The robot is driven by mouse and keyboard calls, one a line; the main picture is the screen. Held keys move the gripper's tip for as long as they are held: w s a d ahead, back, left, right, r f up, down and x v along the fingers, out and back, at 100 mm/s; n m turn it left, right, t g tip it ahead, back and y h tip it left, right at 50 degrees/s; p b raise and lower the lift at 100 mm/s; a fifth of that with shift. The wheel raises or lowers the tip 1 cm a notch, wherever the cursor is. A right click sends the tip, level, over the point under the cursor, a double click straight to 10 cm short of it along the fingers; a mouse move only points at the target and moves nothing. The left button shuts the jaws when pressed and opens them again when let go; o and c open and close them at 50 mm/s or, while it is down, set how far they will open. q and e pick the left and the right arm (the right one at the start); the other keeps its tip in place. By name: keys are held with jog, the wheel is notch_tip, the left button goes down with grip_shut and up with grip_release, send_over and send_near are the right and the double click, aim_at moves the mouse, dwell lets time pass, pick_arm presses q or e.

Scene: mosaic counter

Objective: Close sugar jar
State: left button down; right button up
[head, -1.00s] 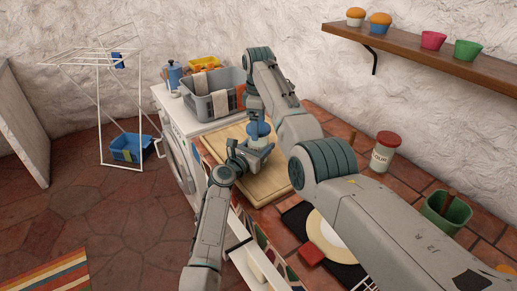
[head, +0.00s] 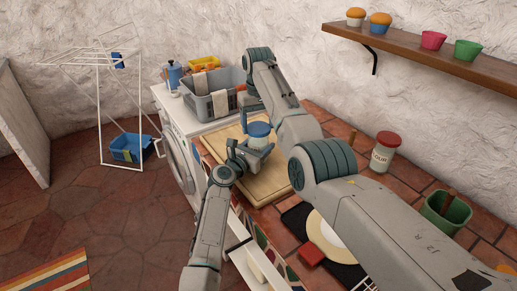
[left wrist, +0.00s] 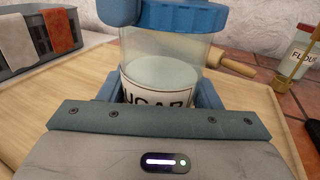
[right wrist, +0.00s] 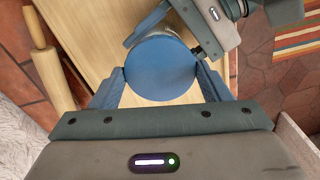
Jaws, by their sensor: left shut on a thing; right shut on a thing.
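The sugar jar (left wrist: 165,60) is a clear jar with pale contents and a SUGAR label, upright above the cutting board. My left gripper (left wrist: 155,92) is shut around its lower body. The blue lid (right wrist: 163,68) sits at the jar's mouth, its rim right over the glass (left wrist: 180,15). I cannot tell whether it is fully tightened. My right gripper (right wrist: 162,85) is shut on the lid's sides. In the head view the lid (head: 259,129) shows above my left gripper (head: 250,150), while my right forearm partly hides the right gripper.
The wooden cutting board (head: 265,187) lies on the tiled counter. A flour jar with red lid (head: 385,152) and a green pot (head: 446,217) stand right. A grey basket (head: 212,102) stands behind on the washing machine.

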jog(key=o, duration=1.2)
notch_tip(320, 180, up, 12)
pick_arm(q)
jog(key=shift+c, duration=1.9)
grip_release()
jog(key=shift+s, duration=0.1)
jog(key=v, duration=1)
jog(key=shift+s+a, duration=0.3)
pick_arm(e)
jog(key=shift+f, duration=0.25)
